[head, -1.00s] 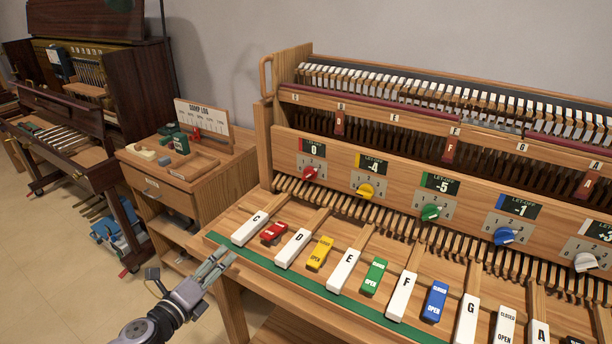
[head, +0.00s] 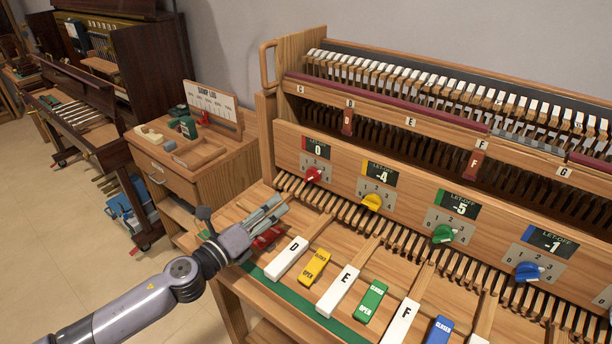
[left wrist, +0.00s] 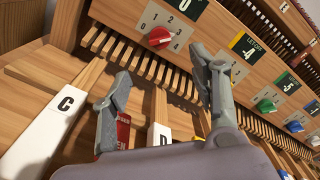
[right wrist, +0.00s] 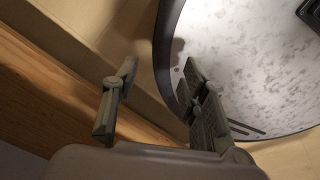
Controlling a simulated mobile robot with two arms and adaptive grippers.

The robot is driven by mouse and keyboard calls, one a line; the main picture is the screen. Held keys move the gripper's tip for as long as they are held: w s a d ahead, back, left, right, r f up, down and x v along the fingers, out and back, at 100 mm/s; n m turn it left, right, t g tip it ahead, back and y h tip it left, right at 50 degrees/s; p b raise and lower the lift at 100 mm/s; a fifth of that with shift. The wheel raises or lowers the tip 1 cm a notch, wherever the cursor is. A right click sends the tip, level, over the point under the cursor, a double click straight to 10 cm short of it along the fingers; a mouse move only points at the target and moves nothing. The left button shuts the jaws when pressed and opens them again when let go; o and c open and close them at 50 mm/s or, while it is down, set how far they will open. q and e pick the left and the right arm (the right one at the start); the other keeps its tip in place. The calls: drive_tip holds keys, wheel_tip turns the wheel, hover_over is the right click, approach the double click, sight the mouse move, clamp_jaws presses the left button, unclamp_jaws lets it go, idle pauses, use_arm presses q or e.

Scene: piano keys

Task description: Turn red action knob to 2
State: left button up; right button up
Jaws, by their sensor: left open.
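The red knob (head: 312,175) sits on the front panel under a display (head: 317,150) reading 0. It also shows in the left wrist view (left wrist: 160,37), ahead of and above the gap between my fingers, on a dial plate numbered 0 to 4. My left gripper (head: 273,212) is over the left end of the keys, below and left of the red knob, apart from it. In the left wrist view its fingers (left wrist: 160,85) are spread and empty. My right gripper (right wrist: 158,90) shows only in the right wrist view, with its fingers apart and nothing between them.
Yellow (head: 371,202), green (head: 443,234) and blue (head: 527,271) knobs line the panel to the right. Below my left gripper lie a red block (head: 268,238) and white key D (head: 287,258). A side cabinet (head: 232,165) stands left. A row of wooden levers runs under the panel.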

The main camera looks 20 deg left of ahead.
sight(307, 178)
use_arm(q)
drive_tip(key=p+x, duration=0.2)
drive_tip(key=x, duration=1.1)
drive_tip(key=shift+f, duration=0.15)
drive_tip(key=shift+w+d, duration=0.2)
drive_tip(key=shift+w, duration=0.4)
use_arm(e)
drive_tip(key=shift+w+r, duration=0.3)
drive_tip(key=shift+r, duration=0.3)
drive_tip(key=shift+w+r, duration=0.3)
drive_tip(key=shift+r, duration=0.3)
drive_tip(key=shift+s, duration=0.1)
use_arm(q)
drive_tip(key=c, duration=1.2)
drive_tip(key=shift+o, duration=0.2)
